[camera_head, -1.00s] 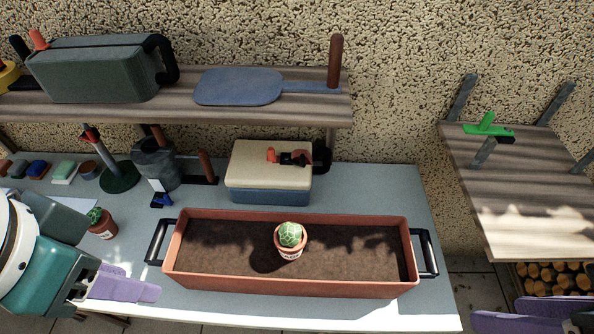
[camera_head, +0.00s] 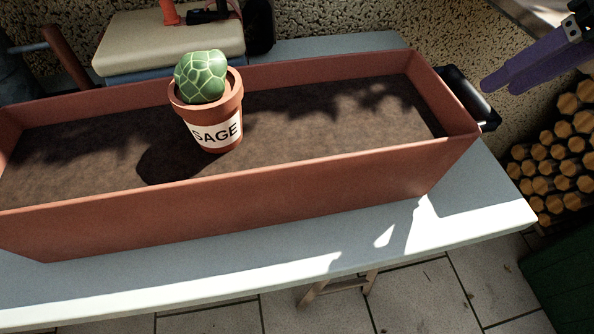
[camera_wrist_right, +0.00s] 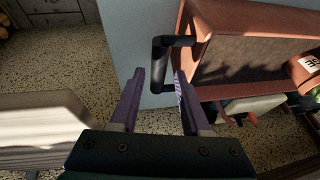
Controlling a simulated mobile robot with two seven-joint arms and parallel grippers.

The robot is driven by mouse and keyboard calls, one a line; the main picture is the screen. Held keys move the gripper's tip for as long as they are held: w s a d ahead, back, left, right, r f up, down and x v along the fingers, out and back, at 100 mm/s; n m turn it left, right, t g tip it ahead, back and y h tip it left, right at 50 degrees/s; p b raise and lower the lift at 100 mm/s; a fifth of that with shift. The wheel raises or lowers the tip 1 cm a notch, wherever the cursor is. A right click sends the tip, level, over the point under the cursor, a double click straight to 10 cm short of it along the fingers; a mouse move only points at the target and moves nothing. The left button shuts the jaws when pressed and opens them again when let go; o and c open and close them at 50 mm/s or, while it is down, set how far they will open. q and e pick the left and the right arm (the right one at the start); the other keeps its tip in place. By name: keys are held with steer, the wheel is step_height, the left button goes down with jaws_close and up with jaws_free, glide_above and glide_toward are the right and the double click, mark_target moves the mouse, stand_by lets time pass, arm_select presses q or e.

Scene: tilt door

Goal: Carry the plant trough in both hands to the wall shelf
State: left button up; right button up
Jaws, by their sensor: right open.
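The terracotta plant trough (camera_head: 250,205) sits on the grey-blue table, filled with dark soil. A small pot with a round green cactus, labelled SAGE (camera_head: 212,110), stands upright on the soil. The trough's black right handle (camera_head: 468,95) sticks out from its right end. My right gripper (camera_head: 497,84) is open and empty, just right of this handle. In the right wrist view, the open fingers (camera_wrist_right: 159,78) lie on both sides of the near end of the handle's bar (camera_wrist_right: 158,62); contact is not clear. The trough's left end and my left gripper are out of view.
A cream-topped box (camera_head: 170,42) stands behind the trough. Stacked logs (camera_head: 560,150) are at the right beyond the table (camera_head: 490,205). A pale wooden board, perhaps the wall shelf (camera_wrist_right: 38,122), shows at left in the right wrist view.

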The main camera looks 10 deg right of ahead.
mark_target(457, 111)
steer(key=shift+d, duration=0.1)
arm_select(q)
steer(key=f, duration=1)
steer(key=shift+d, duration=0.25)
arm_select(e)
steer(key=x, duration=1)
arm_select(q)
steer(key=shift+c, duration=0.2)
arm_select(e)
steer(key=shift+c, duration=0.2)
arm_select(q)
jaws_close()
arm_select(e)
jaws_close()
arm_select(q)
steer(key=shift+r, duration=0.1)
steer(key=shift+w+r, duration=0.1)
arm_select(e)
steer(key=shift+w+r, duration=0.1)
steer(key=shift+r, duration=0.1)
arm_select(q)
steer(key=shift+p, duration=0.3)
arm_select(e)
steer(key=shift+r, duration=0.1)
